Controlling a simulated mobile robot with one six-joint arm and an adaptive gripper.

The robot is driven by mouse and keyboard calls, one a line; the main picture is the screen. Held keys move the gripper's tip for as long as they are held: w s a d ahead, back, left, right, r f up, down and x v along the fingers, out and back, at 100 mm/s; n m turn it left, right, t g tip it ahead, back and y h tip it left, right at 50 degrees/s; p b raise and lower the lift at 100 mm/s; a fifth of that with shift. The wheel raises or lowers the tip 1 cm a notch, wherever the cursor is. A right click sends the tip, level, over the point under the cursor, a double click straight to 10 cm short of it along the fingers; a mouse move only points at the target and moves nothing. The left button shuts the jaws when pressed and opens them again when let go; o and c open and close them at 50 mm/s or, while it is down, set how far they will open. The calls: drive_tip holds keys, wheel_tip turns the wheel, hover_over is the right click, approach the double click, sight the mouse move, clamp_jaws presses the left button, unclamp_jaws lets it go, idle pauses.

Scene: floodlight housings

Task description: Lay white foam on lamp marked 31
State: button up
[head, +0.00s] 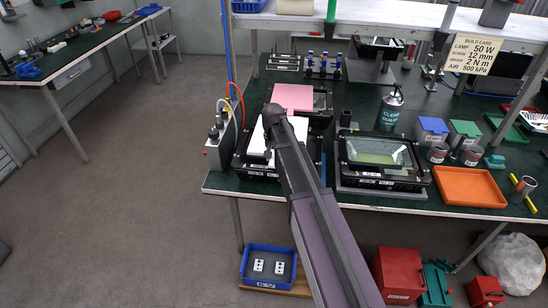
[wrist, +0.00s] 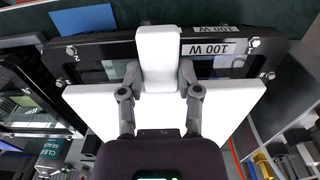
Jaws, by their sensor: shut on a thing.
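My gripper (head: 271,118) is shut on the white foam (head: 259,148). In the wrist view, the gripper (wrist: 160,78) has one finger on each side of a raised white block in the middle of the foam (wrist: 88,108). The foam's flat sheet spreads out to both sides below the fingers. The foam is over the front left black lamp housing (head: 240,160), labelled "100 W" in the wrist view (wrist: 285,55). It hides much of that lamp's window. I cannot tell if foam and lamp touch. I cannot read a 31 on any lamp.
A pink sheet (head: 293,97) lies on another lamp behind. A lamp with a greenish window (head: 374,158) stands to the right. A hose stand (head: 219,150) is close at left.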

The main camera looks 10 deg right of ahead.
drive_tip(key=shift+f+b, duration=2.15)
drive_tip(key=shift+f, duration=0.25)
drive_tip(key=o, duration=1.1)
drive_tip(key=shift+r, duration=0.2)
wheel_tip(320, 180, up, 7)
drive_tip(key=p, duration=0.7)
drive_tip(key=shift+f, duration=0.2)
drive_tip(key=shift+w+d+f, duration=0.25)
drive_tip(key=shift+w, duration=0.4)
drive_tip(key=shift+w+d+f+b, duration=0.1)
drive_tip(key=shift+w+d+b, duration=0.25)
drive_tip(key=shift+w, duration=0.65)
drive_tip(key=shift+w+d+f+b, duration=0.1)
drive_tip(key=shift+w+d, duration=0.45)
drive_tip(key=shift+w, duration=0.45)
